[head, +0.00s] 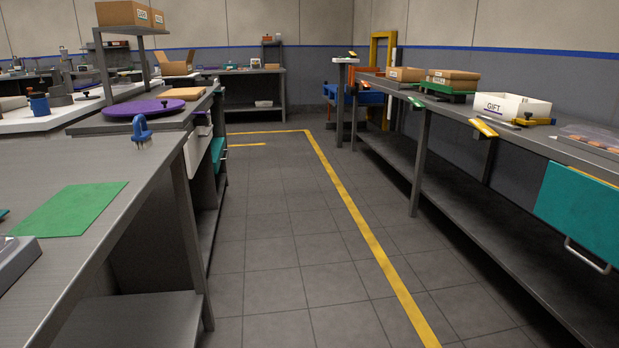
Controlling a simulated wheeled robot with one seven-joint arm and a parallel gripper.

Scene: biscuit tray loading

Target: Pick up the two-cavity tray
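I cannot pick out a two-cavity tray for certain. A clear, shallow tray or pack (592,137) with brown round things in it lies on the right bench, cut off by the right edge of the picture. Its cavities cannot be counted. A grey, shallow object (14,262) is cut off at the left edge, on the near left bench; I cannot tell what it is. My gripper is not in view.
A tiled aisle with a yellow floor line (365,230) runs clear between the left bench (110,170) and the right bench (462,113). The left bench holds a green mat (70,210) and a blue-handled tool (141,131). A white GIFT box (512,108) stands on the right bench.

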